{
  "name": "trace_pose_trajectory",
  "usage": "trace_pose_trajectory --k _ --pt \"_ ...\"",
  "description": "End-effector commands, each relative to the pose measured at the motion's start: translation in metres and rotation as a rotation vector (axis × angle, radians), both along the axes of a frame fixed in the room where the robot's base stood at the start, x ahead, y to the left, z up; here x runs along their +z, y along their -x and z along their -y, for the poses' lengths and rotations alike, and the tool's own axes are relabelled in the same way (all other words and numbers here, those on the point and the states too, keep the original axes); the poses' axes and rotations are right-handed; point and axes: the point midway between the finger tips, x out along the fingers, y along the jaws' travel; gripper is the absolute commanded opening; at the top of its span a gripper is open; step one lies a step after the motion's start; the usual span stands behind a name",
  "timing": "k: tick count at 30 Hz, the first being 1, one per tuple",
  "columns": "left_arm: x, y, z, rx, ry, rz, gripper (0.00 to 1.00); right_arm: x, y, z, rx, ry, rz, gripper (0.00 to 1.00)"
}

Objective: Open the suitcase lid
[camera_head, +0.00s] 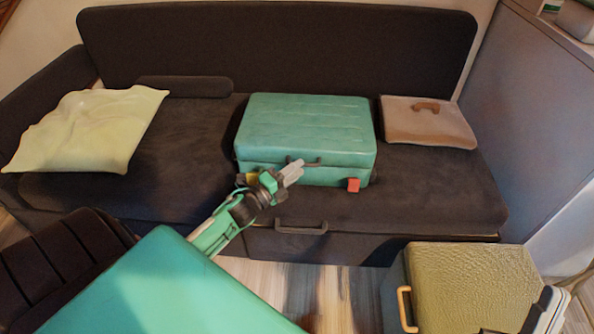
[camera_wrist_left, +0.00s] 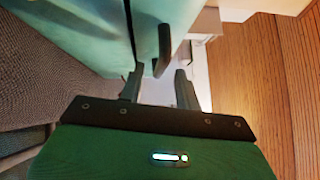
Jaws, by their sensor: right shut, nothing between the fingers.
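The closed teal suitcase (camera_head: 307,122) lies flat on the dark sofa seat, with its dark handle (camera_head: 311,162) on the front side. My left gripper (camera_head: 291,172) is in front of the suitcase, close to the handle. In the left wrist view the left gripper (camera_wrist_left: 160,88) is open, with the handle (camera_wrist_left: 164,48) beyond and between its fingertips. Nothing is seen gripped, and contact with the handle cannot be told. My right gripper (camera_head: 545,308) is at the lower right, shut and empty, partly cut off by the picture edge.
A red block (camera_head: 353,185) is at the suitcase's front right. A pale yellow pillow (camera_head: 85,130) lies left and a brown case (camera_head: 430,122) right on the sofa. The drawer handle (camera_head: 301,228) is below the seat. A yellowish-topped box (camera_head: 470,285) stands at front right.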

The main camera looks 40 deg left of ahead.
Motion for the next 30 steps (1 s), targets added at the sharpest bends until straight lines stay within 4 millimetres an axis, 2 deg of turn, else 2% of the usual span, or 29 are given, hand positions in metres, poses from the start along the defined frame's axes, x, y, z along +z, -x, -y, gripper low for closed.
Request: trace_pose_trajectory --k 4,12,13,18,30 --pt "0.0006 -0.0071 0.0019 -0.001 -0.001 -0.001 0.33 0.0033 0.0023 0.0015 -0.003 -0.006 0.025 0.0" --pt "0.0008 -0.0082 0.0022 0.0 0.0 -0.001 0.33 0.004 0.0027 0.0018 -0.003 -0.006 0.03 0.0" --pt "0.0008 -0.0082 0.0022 0.0 0.0 -0.001 0.32 0.004 0.0027 0.0018 -0.003 -0.006 0.03 0.0" --pt "0.0008 -0.008 0.0022 0.0 0.0 -0.001 0.0 0.004 0.0026 0.0019 -0.004 -0.007 0.03 0.0" --pt "0.003 -0.008 0.0021 0.0 0.001 -0.004 0.0 0.0025 -0.0013 0.0001 -0.001 0.0 -0.002 0.0"
